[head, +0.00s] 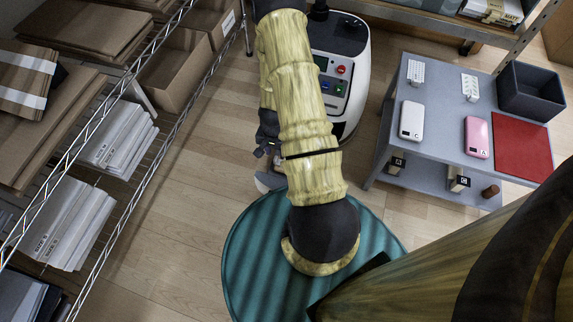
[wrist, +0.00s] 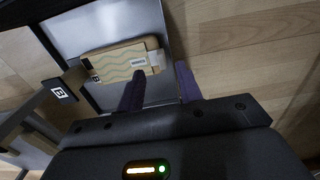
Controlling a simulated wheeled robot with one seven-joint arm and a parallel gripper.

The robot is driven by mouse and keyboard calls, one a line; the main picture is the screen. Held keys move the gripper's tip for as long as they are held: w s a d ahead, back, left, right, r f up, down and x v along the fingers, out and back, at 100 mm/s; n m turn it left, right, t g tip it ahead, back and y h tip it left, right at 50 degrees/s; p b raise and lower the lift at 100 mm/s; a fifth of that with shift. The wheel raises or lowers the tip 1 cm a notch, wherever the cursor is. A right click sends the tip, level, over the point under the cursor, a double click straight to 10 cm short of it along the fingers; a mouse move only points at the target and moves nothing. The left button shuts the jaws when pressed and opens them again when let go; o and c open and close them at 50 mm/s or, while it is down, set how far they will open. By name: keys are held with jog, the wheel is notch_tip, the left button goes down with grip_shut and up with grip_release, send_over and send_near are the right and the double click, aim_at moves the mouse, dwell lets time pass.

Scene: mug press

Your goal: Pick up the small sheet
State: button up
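I cannot tell which is the small sheet. A larger red sheet (head: 522,147) lies at the table's right end. My gripper (wrist: 159,75) shows in the wrist view with its two dark fingers apart and nothing seen between them. A flat tan package (wrist: 125,62) with a pale wavy label lies on a grey surface just beyond the left finger. Neither white piece is identifiable in the wrist view.
A white phone (head: 411,120) and a pink phone (head: 477,137) lie on the table (head: 440,110), with a dark bin (head: 531,91) at its back right. A wire shelf with cartons stands left. A white wheeled machine (head: 338,65) stands at the back. Wooden floor (head: 180,200) lies clear between.

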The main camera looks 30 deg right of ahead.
aim_at(275, 158)
jog(key=shift+w+f+b, duration=0.15)
jog(key=shift+f+b, duration=1.15)
jog(key=shift+f, duration=0.65)
grip_shut()
